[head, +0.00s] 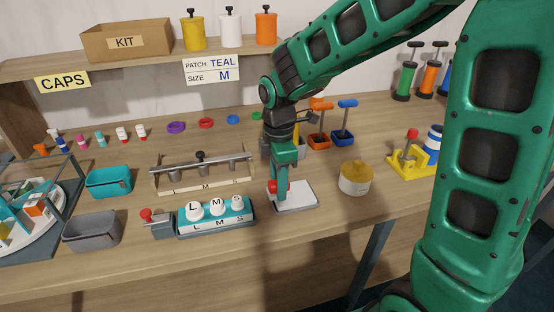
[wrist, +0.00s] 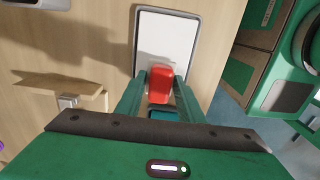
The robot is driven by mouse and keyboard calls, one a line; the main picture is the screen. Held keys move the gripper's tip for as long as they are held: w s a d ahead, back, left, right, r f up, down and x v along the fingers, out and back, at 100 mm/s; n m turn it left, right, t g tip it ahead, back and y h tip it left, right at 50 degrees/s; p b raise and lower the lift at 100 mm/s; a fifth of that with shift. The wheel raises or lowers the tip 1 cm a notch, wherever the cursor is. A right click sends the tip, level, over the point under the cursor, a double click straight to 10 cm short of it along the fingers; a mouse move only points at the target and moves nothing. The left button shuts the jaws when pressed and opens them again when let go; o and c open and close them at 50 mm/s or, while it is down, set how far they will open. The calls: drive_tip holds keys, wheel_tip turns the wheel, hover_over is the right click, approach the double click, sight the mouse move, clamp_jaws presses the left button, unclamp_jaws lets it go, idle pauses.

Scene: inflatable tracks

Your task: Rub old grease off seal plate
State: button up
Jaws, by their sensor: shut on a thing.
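The seal plate looks to be the flat pale plate (head: 298,197) with a grey rim on the bench; it also shows in the wrist view (wrist: 166,40). My gripper (head: 278,190) points down over the plate's left part. In the wrist view my gripper (wrist: 160,88) is shut on a red block-like thing (wrist: 160,82), which is at the plate's near edge. I cannot tell whether the red thing touches the plate. No grease stands out on the visible surface.
A yellow-lidded round pot (head: 355,178) stands right of the plate. A teal L-M-S holder (head: 216,222) is close on the left, with a long rack (head: 202,175) behind it. Grey (head: 93,231) and teal (head: 108,183) bins sit farther left. Bare bench lies in front of the plate.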

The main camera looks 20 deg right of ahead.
wheel_tip(320, 180, up, 2)
drive_tip(key=shift+r, duration=0.1)
drive_tip(key=shift+d+r, duration=0.15)
drive_tip(key=shift+r, duration=2.55)
